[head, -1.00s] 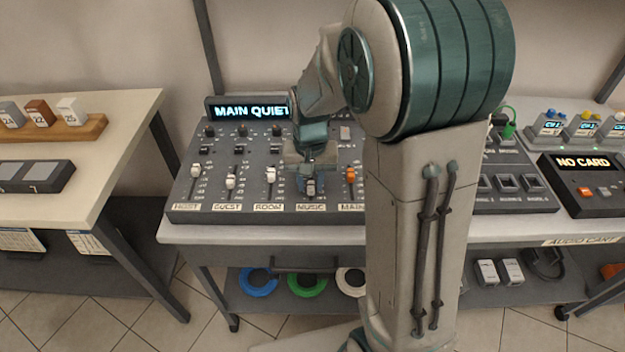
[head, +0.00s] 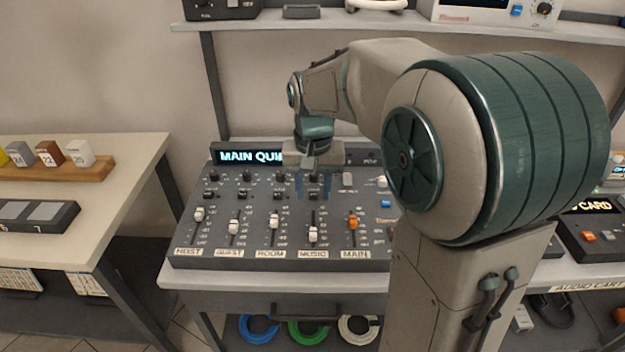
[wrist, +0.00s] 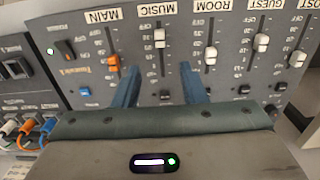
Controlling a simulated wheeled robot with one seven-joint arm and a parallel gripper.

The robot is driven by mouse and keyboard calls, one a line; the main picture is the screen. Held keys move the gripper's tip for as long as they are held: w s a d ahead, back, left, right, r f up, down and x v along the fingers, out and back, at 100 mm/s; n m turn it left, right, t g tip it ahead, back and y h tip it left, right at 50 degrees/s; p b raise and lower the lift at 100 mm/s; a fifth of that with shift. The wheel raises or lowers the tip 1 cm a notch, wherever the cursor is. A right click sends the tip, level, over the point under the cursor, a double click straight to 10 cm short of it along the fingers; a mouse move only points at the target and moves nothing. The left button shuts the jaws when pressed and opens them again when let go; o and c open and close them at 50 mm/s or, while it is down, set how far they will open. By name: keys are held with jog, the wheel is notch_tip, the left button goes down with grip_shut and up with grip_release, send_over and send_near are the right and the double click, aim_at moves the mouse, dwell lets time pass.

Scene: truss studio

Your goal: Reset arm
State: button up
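My gripper (head: 313,187) hangs fingers-down above the upper half of the mixing console (head: 285,258), over the music column. Its two blue fingers (wrist: 160,87) stand apart in the wrist view, with nothing held between them. The white music fader (head: 312,234) is near the low end of its slot, clear of the fingers; it also shows in the wrist view (wrist: 159,38). The orange main fader (head: 352,222) sits a little higher. The console display (head: 249,156) reads "MAIN QUI", its end hidden behind my arm.
A side table (head: 120,160) at left holds a wooden block rack (head: 75,172) and a dark button box (head: 35,216). A shelf (head: 320,23) with equipment runs above the console. My arm hides much of the console's right side. A card unit (head: 590,222) stands at far right.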

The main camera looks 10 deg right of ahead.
jog(key=shift+r, duration=0.9)
jog(key=s+d+f+n+t+p, duration=0.1)
jog(key=s+d+n+t+p, duration=0.1)
jog(key=s, duration=1.4)
jog(key=shift+d+t, duration=0.35)
jog(key=shift+t, duration=0.05)
dwell(1.6)
